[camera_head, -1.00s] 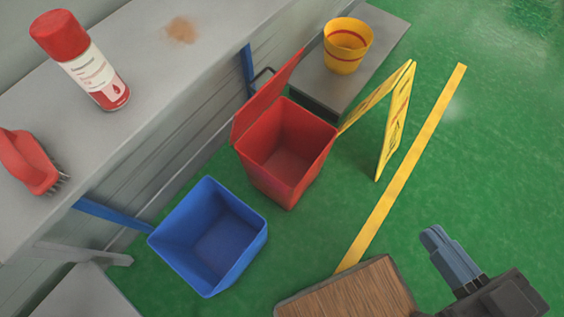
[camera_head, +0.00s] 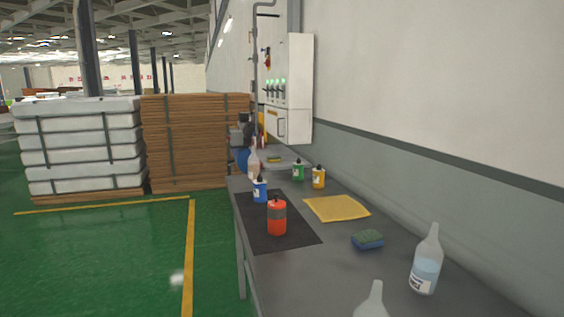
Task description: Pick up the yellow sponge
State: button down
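A small yellow and green block (camera_head: 274,159), perhaps a sponge, lies on a grey surface at the far end of the bench; it is too small to be sure. A nearer sponge (camera_head: 368,240) is blue with a dark green top and lies on the grey bench (camera_head: 330,265). A flat yellow cloth (camera_head: 337,208) lies behind it, to its left. My gripper is not in view.
A dark mat (camera_head: 285,237) bears a red can (camera_head: 277,216). Blue (camera_head: 260,191), green (camera_head: 298,171) and yellow (camera_head: 319,178) bottles stand behind. A clear bottle (camera_head: 426,262) stands at right. Green floor (camera_head: 120,260) at left is open; wrapped mattresses (camera_head: 80,145) are stacked beyond.

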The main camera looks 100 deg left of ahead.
aim_at(271, 159)
jog(key=u, duration=2.8)
